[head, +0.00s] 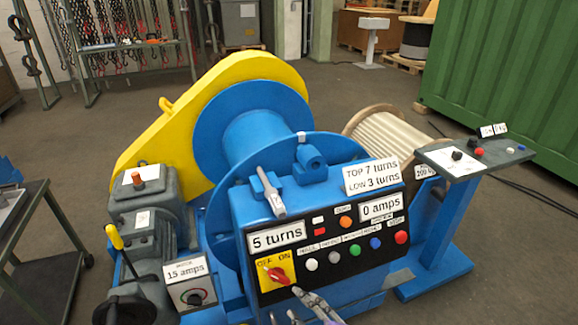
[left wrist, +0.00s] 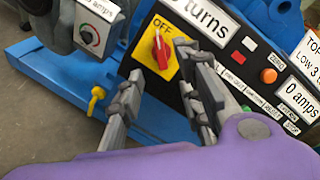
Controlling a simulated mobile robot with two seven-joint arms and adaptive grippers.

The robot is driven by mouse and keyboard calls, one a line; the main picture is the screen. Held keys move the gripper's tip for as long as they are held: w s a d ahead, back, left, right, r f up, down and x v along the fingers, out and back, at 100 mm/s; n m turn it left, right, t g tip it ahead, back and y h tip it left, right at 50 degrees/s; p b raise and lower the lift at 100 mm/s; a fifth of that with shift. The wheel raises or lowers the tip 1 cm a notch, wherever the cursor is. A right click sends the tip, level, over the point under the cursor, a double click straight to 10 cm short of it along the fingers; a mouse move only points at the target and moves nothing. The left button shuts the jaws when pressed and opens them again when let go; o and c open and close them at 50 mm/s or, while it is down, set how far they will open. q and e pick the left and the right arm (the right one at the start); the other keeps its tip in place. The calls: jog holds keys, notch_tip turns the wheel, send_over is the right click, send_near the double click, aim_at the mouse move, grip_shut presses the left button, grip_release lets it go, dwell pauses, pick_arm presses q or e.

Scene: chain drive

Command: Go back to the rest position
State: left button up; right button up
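My left gripper (head: 310,304) is at the bottom of the head view, just below and in front of the winch's control panel (head: 335,261). In the left wrist view its two grey fingers (left wrist: 169,78) are spread apart with nothing between them. The red rotary switch (head: 277,276) on its yellow OFF/ON plate lies just beyond the fingers and also shows in the left wrist view (left wrist: 160,50). The fingers appear clear of the switch. The panel's displays read "5 turns" and "0 amps". My right gripper is not in view.
The blue winch with its yellow guard (head: 205,112) fills the middle. A motor with a 15 amps dial box (head: 190,294) stands left. A blue control stand (head: 440,235) is at right, before a green container (head: 510,90). A dark cart (head: 45,255) is at far left.

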pick_arm(q)
jog(key=w+d+f+n+h, duration=0.2)
jog(key=d+f+n+h, duration=0.1)
jog(key=d+h, duration=0.1)
jog(key=s+a+f+n+g+h+p, duration=0.3)
jog(key=s+a+f+n+h, duration=0.15)
jog(key=n, duration=0.25)
jog(key=s+a+r+n+g+y+p, duration=0.1)
jog(key=s+a+n+p, duration=0.7)
jog(key=s+a, duration=1.6)
jog(key=s+n, duration=0.1)
jog(key=n, duration=0.2)
jog(key=shift+s+r+n, duration=0.2)
jog(key=shift+s+n, duration=0.1)
jog(key=shift+s, duration=0.1)
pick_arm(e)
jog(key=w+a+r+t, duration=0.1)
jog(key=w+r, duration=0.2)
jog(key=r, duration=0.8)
